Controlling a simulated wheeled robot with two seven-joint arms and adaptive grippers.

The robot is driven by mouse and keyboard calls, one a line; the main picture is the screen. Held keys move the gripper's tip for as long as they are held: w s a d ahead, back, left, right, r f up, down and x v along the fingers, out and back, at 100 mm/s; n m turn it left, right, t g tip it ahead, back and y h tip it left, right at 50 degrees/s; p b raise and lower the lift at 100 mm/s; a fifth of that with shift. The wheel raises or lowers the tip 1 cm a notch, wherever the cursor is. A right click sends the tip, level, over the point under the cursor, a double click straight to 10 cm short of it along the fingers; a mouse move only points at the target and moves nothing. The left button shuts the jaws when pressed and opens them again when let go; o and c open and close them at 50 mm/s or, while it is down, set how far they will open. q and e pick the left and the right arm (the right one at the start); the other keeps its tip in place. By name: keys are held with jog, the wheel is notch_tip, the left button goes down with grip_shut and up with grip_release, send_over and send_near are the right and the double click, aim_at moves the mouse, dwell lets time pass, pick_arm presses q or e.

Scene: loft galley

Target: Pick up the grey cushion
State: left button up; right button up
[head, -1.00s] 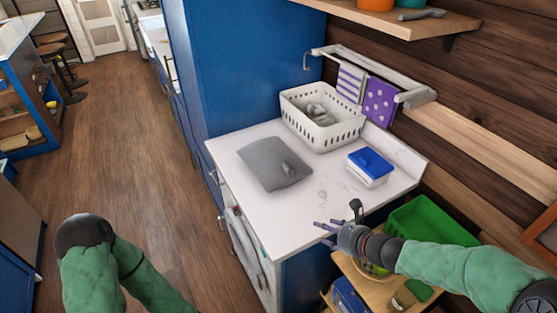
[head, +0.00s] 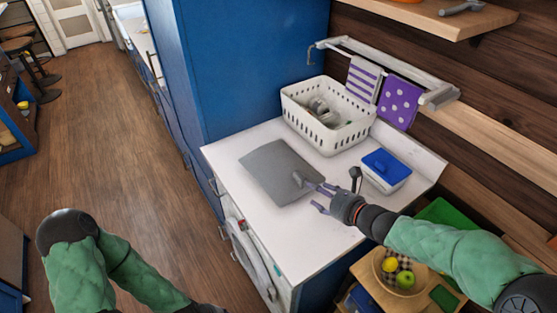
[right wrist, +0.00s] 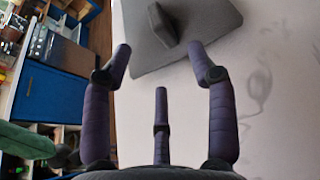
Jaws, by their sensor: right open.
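The grey cushion (head: 272,170) lies flat on the white countertop, with a small raised grey tab (head: 298,179) near its right corner. My right gripper (head: 314,194) is open and empty, just right of that corner, with its purple fingers pointing at the tab. In the right wrist view the cushion (right wrist: 205,22) is at the top, ahead of the spread fingertips (right wrist: 159,58). The tab (right wrist: 164,24) stands between the two outer fingers' lines, apart from them. My left arm shows at the lower left of the head view, but its gripper is out of frame.
A white basket (head: 325,128) with things inside stands behind the cushion. A blue-lidded white tub (head: 387,167) stands to the right, close to my right forearm. Towels hang on a wall rack (head: 398,68). The countertop (head: 285,233) in front is clear.

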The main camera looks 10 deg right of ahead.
aim_at(304, 183)
jog(key=b+x, duration=0.1)
jog(key=x, duration=0.3)
jog(key=shift+w+f, duration=0.1)
jog(key=b+x, duration=0.2)
jog(key=x, duration=0.3)
jog(key=shift+w, duration=0.15)
jog(key=shift+w+a+f, duration=0.1)
jog(key=shift+w+a, duration=0.1)
jog(key=shift+w, duration=0.15)
grip_shut()
